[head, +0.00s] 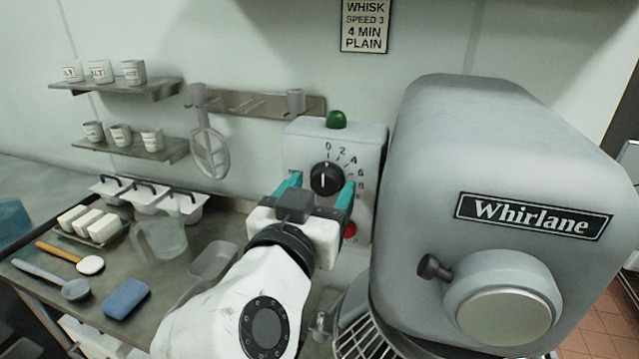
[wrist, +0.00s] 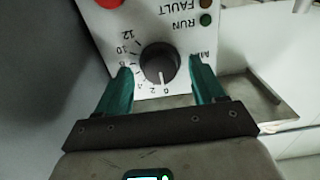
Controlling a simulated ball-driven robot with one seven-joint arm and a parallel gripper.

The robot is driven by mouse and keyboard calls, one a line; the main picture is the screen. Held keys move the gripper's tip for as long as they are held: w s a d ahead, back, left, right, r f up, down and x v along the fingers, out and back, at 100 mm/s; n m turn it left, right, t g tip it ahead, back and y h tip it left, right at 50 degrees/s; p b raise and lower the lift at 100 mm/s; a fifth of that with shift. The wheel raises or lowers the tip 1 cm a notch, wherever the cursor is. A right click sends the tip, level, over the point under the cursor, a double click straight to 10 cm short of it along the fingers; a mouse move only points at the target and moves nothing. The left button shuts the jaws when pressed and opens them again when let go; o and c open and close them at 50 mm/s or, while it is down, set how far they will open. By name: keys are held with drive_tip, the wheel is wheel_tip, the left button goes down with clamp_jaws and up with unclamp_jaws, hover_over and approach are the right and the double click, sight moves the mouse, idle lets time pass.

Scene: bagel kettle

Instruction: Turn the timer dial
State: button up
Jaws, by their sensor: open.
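The timer dial (head: 326,179) is a round black knob with a white pointer line on a pale grey control box (head: 375,143) on the wall. Numbers are printed around it, and the pointer is at or near 0. My gripper (head: 322,192) is open, with one teal finger on either side of the dial. In the wrist view the dial (wrist: 159,63) shows between and just beyond the fingertips of my gripper (wrist: 160,80), with gaps at both sides. I cannot tell how far the fingertips are from the box face.
A large grey Whirlane mixer (head: 500,150) stands close on the right. A green lamp (head: 337,120) tops the box, and a red button (head: 349,230) is low on it. A sign (head: 365,25) reads whisk, speed 3, 4 min, plain. A cluttered bench (head: 70,262) lies left.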

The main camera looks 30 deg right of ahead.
drive_tip(key=shift+w+d, duration=0.15)
drive_tip(key=c, duration=1.1)
